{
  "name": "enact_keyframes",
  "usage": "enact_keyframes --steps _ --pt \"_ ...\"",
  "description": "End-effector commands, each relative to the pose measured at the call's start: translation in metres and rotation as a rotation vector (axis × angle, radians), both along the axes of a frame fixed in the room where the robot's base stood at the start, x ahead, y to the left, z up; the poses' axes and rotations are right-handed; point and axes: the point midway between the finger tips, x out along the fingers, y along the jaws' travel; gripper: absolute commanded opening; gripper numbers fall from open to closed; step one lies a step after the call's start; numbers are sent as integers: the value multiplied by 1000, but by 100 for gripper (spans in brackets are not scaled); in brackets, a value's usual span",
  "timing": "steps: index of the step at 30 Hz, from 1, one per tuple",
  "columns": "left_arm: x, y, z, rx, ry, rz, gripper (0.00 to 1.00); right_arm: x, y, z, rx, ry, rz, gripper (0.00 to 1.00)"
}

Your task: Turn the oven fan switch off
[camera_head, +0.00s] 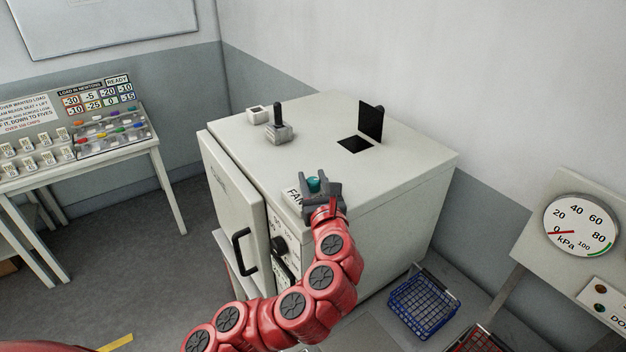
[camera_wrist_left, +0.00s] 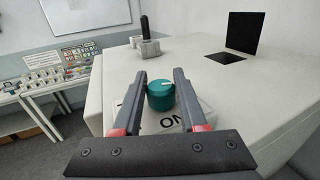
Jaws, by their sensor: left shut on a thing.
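The oven fan switch is a round teal knob (camera_head: 314,184) on the top of a white oven cabinet (camera_head: 400,165), at its front edge. A label beside it in the head view begins "FAN". In the left wrist view the knob (camera_wrist_left: 160,97) has a pale mark on its top, pointing right. The word "ON" (camera_wrist_left: 178,121) shows on the plate in front of it. My left gripper (camera_head: 322,186) is shut on the knob, one finger on each side, also in the left wrist view (camera_wrist_left: 169,76). My right gripper is not in view.
A black-handled switch (camera_head: 279,132) and a small white box (camera_head: 257,114) stand farther back on the cabinet. A black flap (camera_head: 371,121) stands up beside a dark opening. The cabinet door (camera_head: 233,215) is at the front left. A blue basket (camera_head: 423,302) sits lower right.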

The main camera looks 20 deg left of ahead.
Motion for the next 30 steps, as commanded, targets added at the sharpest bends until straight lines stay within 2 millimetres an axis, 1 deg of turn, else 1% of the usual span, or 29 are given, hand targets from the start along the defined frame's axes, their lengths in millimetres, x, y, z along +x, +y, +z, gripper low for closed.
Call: enact_keyframes --steps 5,8,12,14,24,30 --pt "0 0 0 0 0 2 0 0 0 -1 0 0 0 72" --pt "1 -1 -2 0 -1 26 0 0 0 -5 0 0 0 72" --pt "2 -2 -3 0 -1 108 0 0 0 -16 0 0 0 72" --pt "2 -1 -2 -2 -1 151 0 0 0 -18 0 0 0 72" --pt "1 0 2 -4 -1 339 0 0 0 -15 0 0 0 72" --pt "0 0 2 -1 -2 390 0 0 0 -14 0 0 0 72"
